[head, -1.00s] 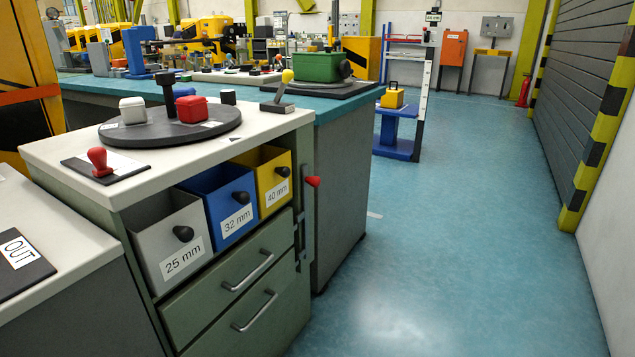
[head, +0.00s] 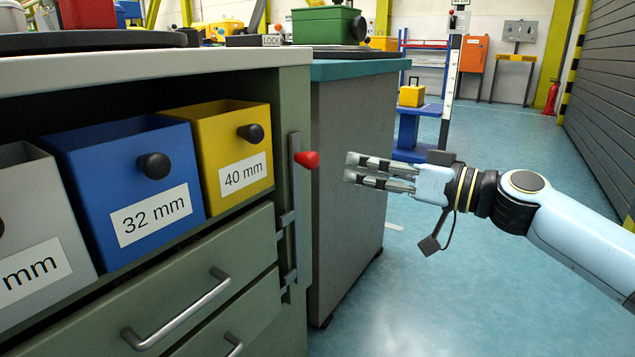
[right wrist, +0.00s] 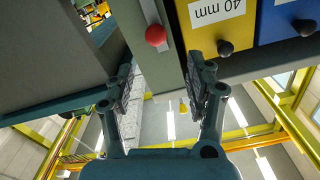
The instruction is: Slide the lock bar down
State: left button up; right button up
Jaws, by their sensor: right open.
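The lock bar (head: 294,215) is a thin grey vertical bar on the right front edge of the drawer cabinet, held by small brackets. Its red knob (head: 308,160) sticks out near its upper end, beside the yellow bin. My right gripper (head: 350,169) is open and empty, to the right of the knob and apart from it in the head view. In the right wrist view the red knob (right wrist: 156,36) lies beyond the gap between the open fingers (right wrist: 160,78), not touched by them. My left gripper is not in view.
The yellow 40 mm bin (head: 232,150) and blue 32 mm bin (head: 125,180) sit left of the bar, with black knobs. Drawers (head: 200,290) with metal handles are below. A teal-topped bench (head: 345,190) stands just behind. Open floor lies to the right.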

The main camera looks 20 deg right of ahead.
aim_at(318, 161)
jog(key=x, duration=1.1)
jog(key=shift+w+d+f+b, duration=0.15)
jog(key=shift+f+b, duration=0.15)
jog(key=shift+b, duration=0.1)
grip_shut()
jog(key=shift+f, duration=0.1)
